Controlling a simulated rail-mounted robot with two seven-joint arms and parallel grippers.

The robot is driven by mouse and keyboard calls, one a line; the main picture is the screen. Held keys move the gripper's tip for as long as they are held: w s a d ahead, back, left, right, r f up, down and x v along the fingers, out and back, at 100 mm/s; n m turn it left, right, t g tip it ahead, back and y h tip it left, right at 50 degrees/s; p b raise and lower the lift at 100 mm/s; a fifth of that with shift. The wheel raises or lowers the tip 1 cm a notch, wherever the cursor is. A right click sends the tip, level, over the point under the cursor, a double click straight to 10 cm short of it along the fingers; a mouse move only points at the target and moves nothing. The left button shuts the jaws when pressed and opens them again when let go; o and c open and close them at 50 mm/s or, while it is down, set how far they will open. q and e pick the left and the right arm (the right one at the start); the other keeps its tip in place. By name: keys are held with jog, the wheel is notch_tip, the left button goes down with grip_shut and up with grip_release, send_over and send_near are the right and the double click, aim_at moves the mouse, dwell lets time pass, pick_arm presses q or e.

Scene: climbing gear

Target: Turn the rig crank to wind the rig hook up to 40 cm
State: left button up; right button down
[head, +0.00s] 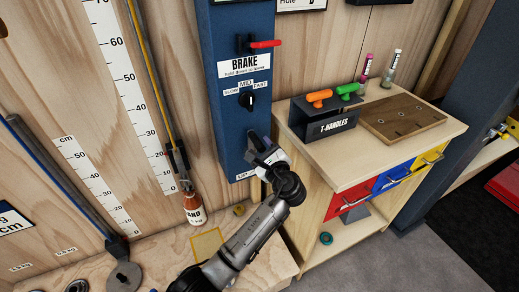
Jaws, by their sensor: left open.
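The tall blue rig box (228,95) stands against the wooden wall. The rig crank (254,139) is low on its front face, partly hidden by my gripper. My left gripper (262,152) is open at the crank, its arm coming up from the bottom; I cannot tell whether its fingers touch or surround the handle. The rig hook (179,168) hangs on a line left of the box, at the lower part of a tall white scale (128,85). A brown bottle labelled SAND (193,207) is just below the hook. My right gripper is not in view.
On the box above are a red BRAKE lever (264,44) and a SLOW/MID/FAST knob (248,101). A wooden cabinet (440,127) stands close right of my gripper, with a T-HANDLES holder (325,125) on top. A yellow square (207,243) lies on the bench below.

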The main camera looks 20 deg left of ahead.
pick_arm(q)
jog(key=shift+w+a, duration=0.45)
jog(key=shift+a, duration=0.1)
jog(key=shift+c, duration=0.3)
grip_shut()
